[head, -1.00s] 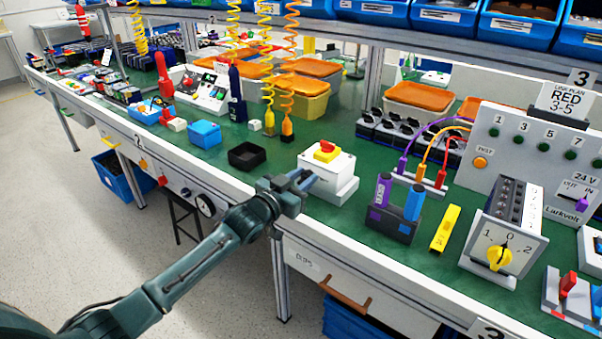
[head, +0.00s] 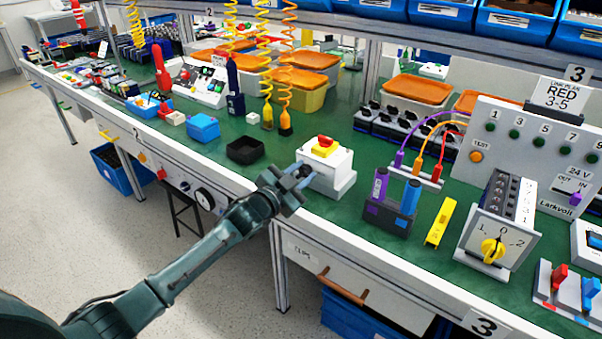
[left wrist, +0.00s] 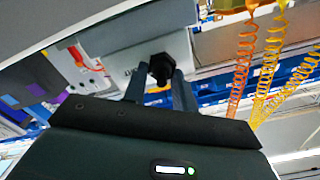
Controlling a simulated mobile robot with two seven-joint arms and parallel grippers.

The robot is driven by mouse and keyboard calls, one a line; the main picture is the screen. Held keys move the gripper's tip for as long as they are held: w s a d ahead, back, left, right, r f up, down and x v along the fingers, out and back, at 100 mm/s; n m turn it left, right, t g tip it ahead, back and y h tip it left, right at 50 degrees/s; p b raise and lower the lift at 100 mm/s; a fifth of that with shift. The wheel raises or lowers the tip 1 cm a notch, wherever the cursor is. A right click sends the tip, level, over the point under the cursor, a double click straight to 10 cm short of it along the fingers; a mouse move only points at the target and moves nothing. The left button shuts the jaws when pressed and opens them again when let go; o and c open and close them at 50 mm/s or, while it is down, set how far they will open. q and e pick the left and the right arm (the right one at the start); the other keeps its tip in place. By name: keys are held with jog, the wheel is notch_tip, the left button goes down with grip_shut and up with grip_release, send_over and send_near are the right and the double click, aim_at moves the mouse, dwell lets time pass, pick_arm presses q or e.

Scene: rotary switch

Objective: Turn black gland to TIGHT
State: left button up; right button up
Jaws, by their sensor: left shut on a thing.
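A white box (head: 325,178) with a red and yellow knob (head: 325,147) on top stands at the front of the green bench. In the left wrist view, the black gland (left wrist: 161,64) sticks out of the box's pale side face, with partly legible dark lettering beside it. My left gripper (head: 300,178) is at the box's front left side in the head view. In the left wrist view, its two fingers (left wrist: 157,84) are either side of the gland and shut on it. In the head view the gripper mostly hides the gland. My right gripper is not in view.
A black open tray (head: 246,150) lies left of the box. To the right stand a dark holder (head: 388,217) with purple and blue pieces, a yellow block (head: 440,222) and a rotary switch unit (head: 500,232). Coiled cords hang behind.

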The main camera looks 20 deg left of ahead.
pick_arm(q)
jog(key=o, duration=1)
jog(key=shift+c, duration=0.2)
jog(key=shift+s, duration=0.15)
jog(key=v, duration=1.3)
jog(key=shift+p, duration=0.35)
